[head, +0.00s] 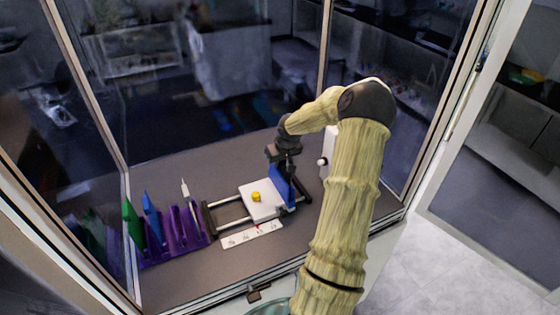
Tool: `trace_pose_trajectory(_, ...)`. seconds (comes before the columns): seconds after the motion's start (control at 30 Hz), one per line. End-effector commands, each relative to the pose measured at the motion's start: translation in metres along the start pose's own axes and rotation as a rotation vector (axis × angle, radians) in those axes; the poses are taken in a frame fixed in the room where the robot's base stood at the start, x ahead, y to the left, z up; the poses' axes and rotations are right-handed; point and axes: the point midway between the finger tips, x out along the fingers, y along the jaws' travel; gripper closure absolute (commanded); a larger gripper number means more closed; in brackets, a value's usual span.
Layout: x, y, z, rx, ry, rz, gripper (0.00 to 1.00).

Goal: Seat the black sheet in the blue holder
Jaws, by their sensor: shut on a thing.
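The blue holder (281,186) stands upright at the right end of a small rail fixture, beside a white block. My gripper (288,163) reaches down right above the blue holder, with its fingers close to the holder's upper edge. It is shut on a small dark thing, which I take to be the black sheet. The sheet's outline merges with the dark fingers, so I cannot tell whether it is inside the holder or just above it.
The rail fixture carries a white block (262,207) with a yellow knob (256,197). A white marked strip (251,235) lies in front. A purple rack (185,240) with green, blue and white upright pieces stands at left. Glass panes and frame posts enclose the grey worktop.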

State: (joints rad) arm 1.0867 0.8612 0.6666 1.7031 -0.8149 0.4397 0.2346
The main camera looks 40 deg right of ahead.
Motion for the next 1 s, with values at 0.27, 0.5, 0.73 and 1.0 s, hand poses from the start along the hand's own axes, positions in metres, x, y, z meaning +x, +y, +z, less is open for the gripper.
trace_pose_trajectory(0.27, -0.0004, 0.0001, -0.0002, 0.000, 0.001, 0.000, 0.72)
trace_pose_trajectory(0.5, -0.0002, -0.0001, -0.0002, 0.000, 0.000, 0.000, 0.58)
trace_pose_trajectory(0.73, 0.0001, -0.0009, -0.0001, -0.001, 0.000, -0.001, 0.58)
trace_pose_trajectory(1.0, -0.0035, 0.0019, 0.0002, 0.004, 0.000, 0.001, 0.58)
